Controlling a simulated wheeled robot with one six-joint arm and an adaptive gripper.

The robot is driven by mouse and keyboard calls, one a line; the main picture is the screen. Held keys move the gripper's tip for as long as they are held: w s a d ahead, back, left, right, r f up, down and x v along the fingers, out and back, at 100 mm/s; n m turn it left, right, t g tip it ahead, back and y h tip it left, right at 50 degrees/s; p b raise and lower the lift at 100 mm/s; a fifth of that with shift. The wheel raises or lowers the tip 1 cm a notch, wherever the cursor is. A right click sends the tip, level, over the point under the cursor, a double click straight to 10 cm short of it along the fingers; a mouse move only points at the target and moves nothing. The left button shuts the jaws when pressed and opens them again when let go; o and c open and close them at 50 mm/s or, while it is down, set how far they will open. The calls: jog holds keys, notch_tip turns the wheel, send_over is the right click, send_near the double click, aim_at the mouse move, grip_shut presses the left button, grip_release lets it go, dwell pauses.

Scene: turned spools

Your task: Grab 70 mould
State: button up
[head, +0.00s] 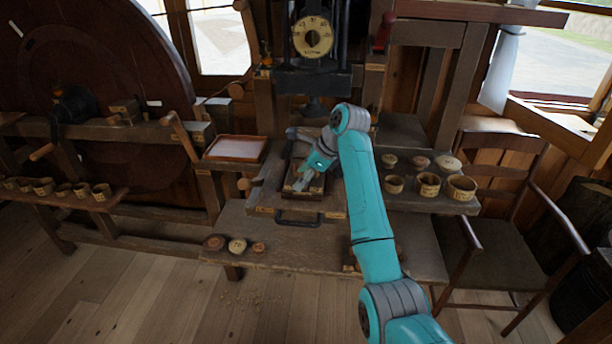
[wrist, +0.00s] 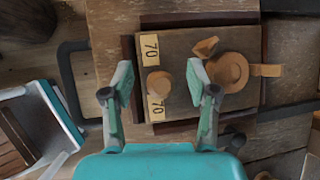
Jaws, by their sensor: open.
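In the wrist view, a flat brown block (wrist: 190,45) bears two yellow labels reading 70. I take it as the 70 mould. A small round wooden piece (wrist: 159,83) sits on it between the labels, with a larger round wooden piece (wrist: 228,70) to the right. My gripper (wrist: 160,88) is open, its fingers on either side of the small round piece with gaps visible; I cannot tell its height above the block. In the head view my gripper (head: 303,181) is over the bench's middle and hides much of the block.
Labelled cups (head: 428,185) and round lids (head: 419,161) stand on the right shelf. Several cups (head: 62,190) line the left bench. Small round pieces (head: 237,245) lie on the lower front board. A dial scale (head: 312,37) stands behind; a chair (head: 510,215) is right.

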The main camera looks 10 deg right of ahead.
jog(key=shift+w+a+f, duration=0.1)
jog(key=shift+f, duration=0.1)
grip_shut()
jog(key=shift+r, duration=0.1)
